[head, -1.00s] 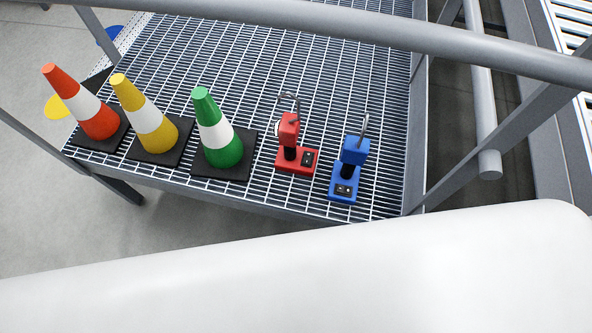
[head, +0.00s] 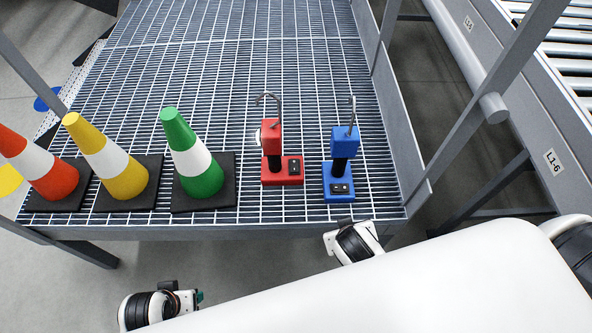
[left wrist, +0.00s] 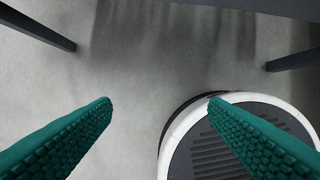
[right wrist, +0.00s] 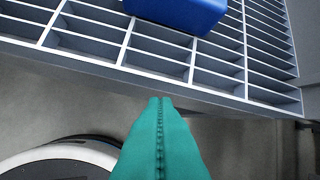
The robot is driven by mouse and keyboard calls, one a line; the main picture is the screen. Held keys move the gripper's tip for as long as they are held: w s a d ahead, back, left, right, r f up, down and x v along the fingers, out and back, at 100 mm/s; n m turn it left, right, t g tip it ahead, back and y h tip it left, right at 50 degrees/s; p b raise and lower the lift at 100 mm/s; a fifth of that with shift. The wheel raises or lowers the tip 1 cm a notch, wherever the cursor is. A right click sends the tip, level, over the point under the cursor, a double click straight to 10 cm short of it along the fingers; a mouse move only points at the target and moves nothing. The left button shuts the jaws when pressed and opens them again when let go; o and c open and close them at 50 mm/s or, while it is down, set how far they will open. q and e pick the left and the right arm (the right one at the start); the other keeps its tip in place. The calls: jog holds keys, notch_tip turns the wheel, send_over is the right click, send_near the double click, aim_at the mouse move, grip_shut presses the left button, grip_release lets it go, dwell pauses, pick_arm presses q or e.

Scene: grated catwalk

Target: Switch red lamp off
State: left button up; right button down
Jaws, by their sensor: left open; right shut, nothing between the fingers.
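The red lamp (head: 271,135) stands upright on the grating, with a dark switch plate (head: 294,167) on the right part of its base. The blue lamp (head: 341,165) stands just to its right, and its base edge shows at the top of the right wrist view (right wrist: 185,12). My right gripper (right wrist: 160,100) is shut and empty, below the near edge of the platform by the blue lamp. In the head view its fingers are hidden. My left gripper (left wrist: 160,102) is open and empty over the floor, well in front of the platform, away from the lamps.
A green cone (head: 204,180), a yellow cone (head: 128,181) and an orange cone (head: 57,182) stand left of the red lamp. A grey railing post (head: 470,130) rises at the right. The grating behind the lamps is clear.

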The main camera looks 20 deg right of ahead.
jog(key=w+r+m+t+h, duration=0.1)
jog(key=w, duration=0.1)
jog(key=w+a+r+m+t+h+b, duration=0.1)
jog(key=w+r+t, duration=0.1)
jog(key=w+a+r+m+t+h, duration=0.1)
jog(key=w+t, duration=0.1)
jog(key=shift+w+a+r+b, duration=0.15)
jog(key=shift+r+b, duration=0.1)
jog(key=shift+b, duration=0.1)
pick_arm(q)
notch_tip(320, 180, down, 3)
jog(key=shift+f+b, duration=0.1)
jog(key=shift+b, duration=0.3)
pick_arm(e)
jog(key=w+a+r+t+y, duration=0.1)
jog(key=w+a+r+t, duration=0.2)
jog(key=a, duration=0.4)
jog(key=r+t, duration=0.1)
jog(key=t, duration=0.1)
jog(key=shift+a+r+t, duration=0.15)
jog(key=shift+r+t, duration=0.25)
